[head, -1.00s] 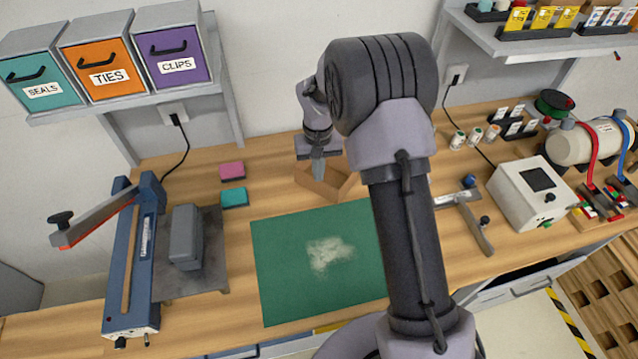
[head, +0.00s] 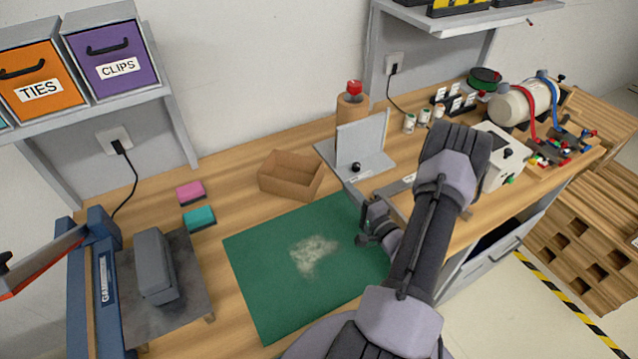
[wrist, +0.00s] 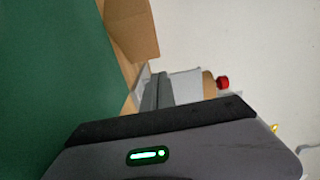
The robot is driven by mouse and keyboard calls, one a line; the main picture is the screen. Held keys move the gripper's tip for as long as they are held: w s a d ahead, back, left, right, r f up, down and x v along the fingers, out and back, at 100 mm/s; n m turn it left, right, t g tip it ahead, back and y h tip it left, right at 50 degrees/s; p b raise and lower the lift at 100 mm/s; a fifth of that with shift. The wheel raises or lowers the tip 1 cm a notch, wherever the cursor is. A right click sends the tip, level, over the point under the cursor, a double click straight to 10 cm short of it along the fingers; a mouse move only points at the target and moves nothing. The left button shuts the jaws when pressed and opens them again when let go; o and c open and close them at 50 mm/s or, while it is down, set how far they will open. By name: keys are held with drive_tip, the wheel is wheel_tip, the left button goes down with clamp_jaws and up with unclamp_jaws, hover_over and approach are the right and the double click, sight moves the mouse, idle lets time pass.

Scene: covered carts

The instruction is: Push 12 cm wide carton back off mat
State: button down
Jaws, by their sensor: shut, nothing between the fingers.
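The carton (head: 286,186) is a small open-topped brown cardboard box. In the head view it stands upright on the wooden bench just behind the back edge of the green mat (head: 262,290), with a narrow strip of wood seeming to separate them. Its brown side also shows at the top of the wrist view (wrist: 132,28), beside the mat (wrist: 45,70). My gripper (head: 376,228) is over the right side of the mat, to the right of and nearer than the carton, apart from it. It is shut and empty. Its fingertips are hard to make out in the head view.
A pale patch marks the mat. A grey metal angle plate (head: 362,140) with a black knob stands right of the carton, with a brown cylinder with a red top (head: 352,106) behind. Pink (head: 190,192) and teal (head: 199,218) blocks lie left. Bare wood lies behind the carton.

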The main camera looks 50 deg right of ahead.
sight(312, 185)
drive_tip(key=x, duration=0.6)
drive_tip(key=shift+a, duration=0.1)
drive_tip(key=w+a, duration=0.1)
drive_tip(key=w+a+b, duration=0.1)
drive_tip(key=a, duration=0.1)
drive_tip(key=shift+w+a, duration=0.1)
drive_tip(key=shift+a, duration=0.15)
drive_tip(key=w+a+b, duration=0.1)
drive_tip(key=a, duration=0.1)
drive_tip(key=w+a+b, duration=0.1)
drive_tip(key=a, duration=0.1)
drive_tip(key=shift+w, duration=0.15)
drive_tip(key=shift+d, duration=0.15)
